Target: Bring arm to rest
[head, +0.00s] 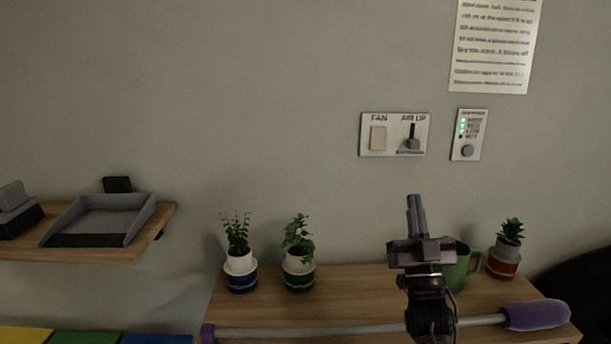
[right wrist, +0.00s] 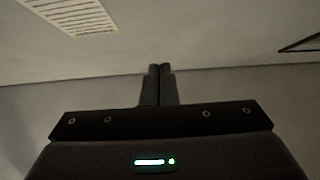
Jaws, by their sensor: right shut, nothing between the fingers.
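My right gripper (head: 415,208) is shut and empty in the head view. It points up in front of the wall, below the switch panel and above the wooden shelf, and its arm hides part of the shelf and of a green mug. The right wrist view shows its two fingers (right wrist: 160,70) pressed together with nothing between them. My left gripper is not in view. The switch panel (head: 394,134) has a FAN rocker (head: 378,138) and a dark lever (head: 412,138) on its right side.
The wooden shelf (head: 340,308) holds potted plants (head: 240,266), the green mug (head: 457,270) and a rod with a purple end (head: 537,315). A left shelf (head: 150,228) holds a dustpan (head: 100,218) and a brush. An indicator panel (head: 468,134) and a paper notice (head: 495,45) hang on the wall.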

